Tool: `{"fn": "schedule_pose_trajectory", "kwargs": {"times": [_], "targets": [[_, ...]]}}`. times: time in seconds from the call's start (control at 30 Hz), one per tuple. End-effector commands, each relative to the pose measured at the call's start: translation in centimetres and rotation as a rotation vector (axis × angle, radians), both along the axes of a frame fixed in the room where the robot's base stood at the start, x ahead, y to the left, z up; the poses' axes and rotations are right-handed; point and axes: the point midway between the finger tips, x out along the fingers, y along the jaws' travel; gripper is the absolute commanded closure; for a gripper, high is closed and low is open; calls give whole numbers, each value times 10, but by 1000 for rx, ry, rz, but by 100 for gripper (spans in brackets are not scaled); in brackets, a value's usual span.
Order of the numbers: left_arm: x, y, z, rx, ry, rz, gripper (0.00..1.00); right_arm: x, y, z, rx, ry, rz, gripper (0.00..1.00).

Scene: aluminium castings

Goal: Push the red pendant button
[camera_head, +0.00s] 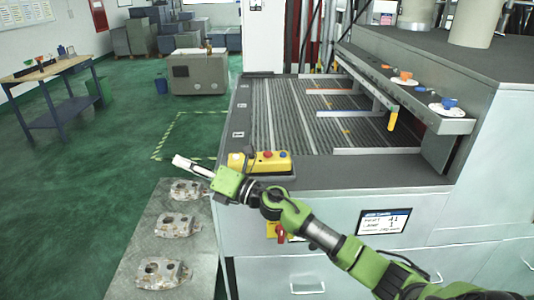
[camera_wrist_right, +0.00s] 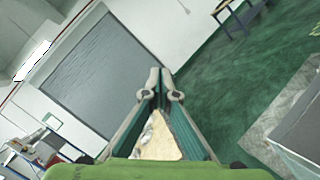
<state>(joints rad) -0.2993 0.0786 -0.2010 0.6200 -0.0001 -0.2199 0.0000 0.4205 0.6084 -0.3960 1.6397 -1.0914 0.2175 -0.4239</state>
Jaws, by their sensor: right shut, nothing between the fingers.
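The yellow pendant (camera_head: 270,165) lies on the grey front ledge of the machine in the head view. Its red button (camera_head: 268,154) faces up near its middle, and a smaller blue button sits to its right. My right arm crosses in front of the machine from the lower right. My right gripper (camera_head: 176,160) points left, past the pendant's left end and apart from the red button. Its fingers meet at the tips in the wrist view (camera_wrist_right: 161,73) and hold nothing. The pendant is not in the wrist view. My left gripper is not in view.
Several rough castings (camera_head: 178,225) lie on a grey surface (camera_head: 130,270) at lower left. A ribbed bed (camera_head: 290,110) with coloured strips is behind the pendant. A shelf (camera_head: 415,105) with knobs stands at right. A small screen (camera_head: 383,222) is on the front panel. Green floor is open at left.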

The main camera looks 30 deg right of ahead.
Motion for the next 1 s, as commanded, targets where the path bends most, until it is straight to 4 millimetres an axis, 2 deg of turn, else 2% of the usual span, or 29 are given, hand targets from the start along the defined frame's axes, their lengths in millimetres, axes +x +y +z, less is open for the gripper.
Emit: {"fn": "schedule_pose_trajectory", "kwargs": {"times": [0.03, 0.13, 0.23, 0.27, 0.4, 0.5, 0.6, 0.7, 0.83, 1.0], "targets": [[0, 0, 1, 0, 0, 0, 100, 3, 2, 16, -156, -66, 43, 100], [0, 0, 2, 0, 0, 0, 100, 7, -1, 28, -467, -160, 121, 100], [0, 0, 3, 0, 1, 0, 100, 12, -24, 31, -780, -211, 172, 100], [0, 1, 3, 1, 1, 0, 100, 14, -35, 32, -871, -217, 183, 100], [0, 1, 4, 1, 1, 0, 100, 18, -102, 36, -1252, -187, 212, 100], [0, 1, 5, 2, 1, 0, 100, 17, -150, 43, -1438, -132, 214, 100], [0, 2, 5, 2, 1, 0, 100, 13, -191, 51, -1571, -72, 210, 100], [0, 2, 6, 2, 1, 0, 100, 7, -222, 58, -1661, -18, 207, 100], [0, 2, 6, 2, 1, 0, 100, 1, -247, 64, -1727, 32, 205, 100], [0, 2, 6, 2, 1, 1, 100, -3, -259, 67, -1756, 56, 202, 100]]}}
